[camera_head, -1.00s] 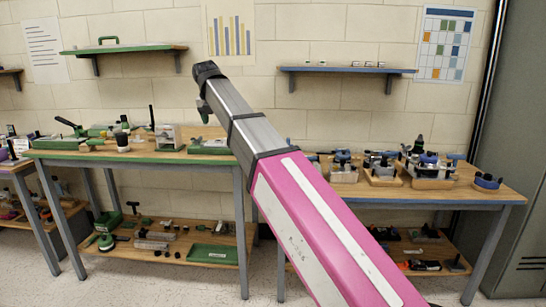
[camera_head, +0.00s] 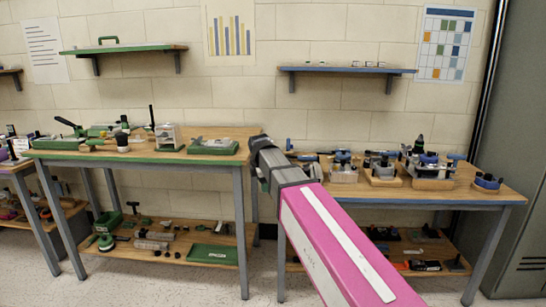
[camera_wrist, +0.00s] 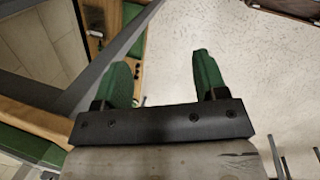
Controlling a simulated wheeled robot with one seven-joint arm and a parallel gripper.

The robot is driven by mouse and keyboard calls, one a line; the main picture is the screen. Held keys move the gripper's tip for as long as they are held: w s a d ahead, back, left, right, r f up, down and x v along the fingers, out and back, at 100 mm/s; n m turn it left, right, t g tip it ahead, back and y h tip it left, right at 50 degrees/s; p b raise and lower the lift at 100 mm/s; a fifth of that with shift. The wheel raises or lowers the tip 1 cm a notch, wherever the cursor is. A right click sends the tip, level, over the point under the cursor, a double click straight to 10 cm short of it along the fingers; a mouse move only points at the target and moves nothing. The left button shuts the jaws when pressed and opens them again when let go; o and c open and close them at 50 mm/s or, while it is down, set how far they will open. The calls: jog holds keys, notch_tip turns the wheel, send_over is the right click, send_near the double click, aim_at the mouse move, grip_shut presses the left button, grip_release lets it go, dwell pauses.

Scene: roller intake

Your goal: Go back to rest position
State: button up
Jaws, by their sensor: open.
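My gripper (camera_wrist: 163,80) shows in the wrist view with two green fingers spread apart and nothing between them. Speckled floor shows beyond the fingers, with a grey table leg and wooden shelf boards to the left. In the head view my pink and grey arm reaches up from the lower right. Its far end is in front of the gap between the green-edged table and the blue-edged table. My fingers are mostly hidden there behind the arm's end.
The green-edged table (camera_head: 205,160) holds green fixtures and a green tray (camera_head: 213,147). The blue-edged table (camera_head: 508,193) at right holds several small fixtures. Lower shelves carry tools and a green bin (camera_head: 212,253). A grey-green cabinet (camera_head: 520,150) stands at the right edge.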

jog(key=s+d+f+m+g, duration=0.1)
jog(key=s+d+f+m, duration=0.8)
jog(key=f, duration=0.4)
jog(key=s+d+f+m+g, duration=0.1)
jog(key=s+d+f+m, duration=0.8)
jog(key=d+f+m, duration=0.3)
notch_tip(320, 180, down, 2)
jog(key=shift+d+f+g+y, duration=0.2)
jog(key=shift+d+g+y, duration=0.15)
jog(key=shift+d, duration=0.45)
